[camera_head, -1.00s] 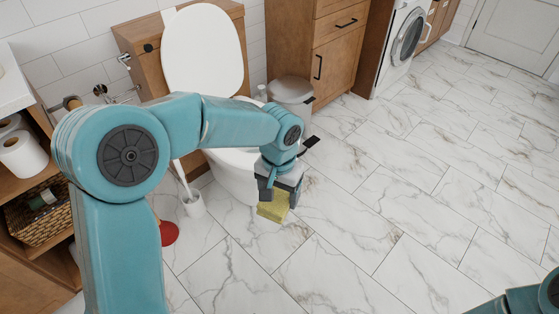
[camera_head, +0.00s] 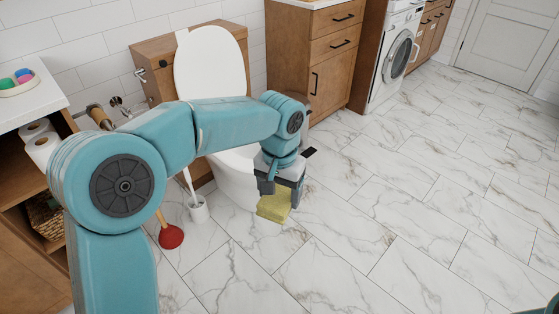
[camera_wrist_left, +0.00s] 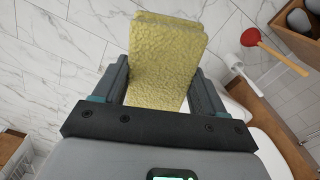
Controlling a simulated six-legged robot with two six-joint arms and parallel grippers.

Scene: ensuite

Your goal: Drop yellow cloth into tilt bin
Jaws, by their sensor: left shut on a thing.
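The yellow cloth (camera_head: 273,208) is a folded, textured block. My left gripper (camera_head: 278,190) is shut on it and holds it in front of the toilet, above the marble floor. In the left wrist view the cloth (camera_wrist_left: 165,62) sits between both fingers and sticks out past the fingertips. My right gripper is out of view; only a bit of my right arm shows at the bottom right corner.
The toilet (camera_head: 232,178) with raised lid stands behind my left arm. A toilet brush (camera_head: 198,210) and red plunger (camera_head: 171,237) stand left of it. A wooden cabinet (camera_head: 318,60) and washing machine (camera_head: 397,55) are at the back. The floor (camera_head: 400,220) on the right is clear.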

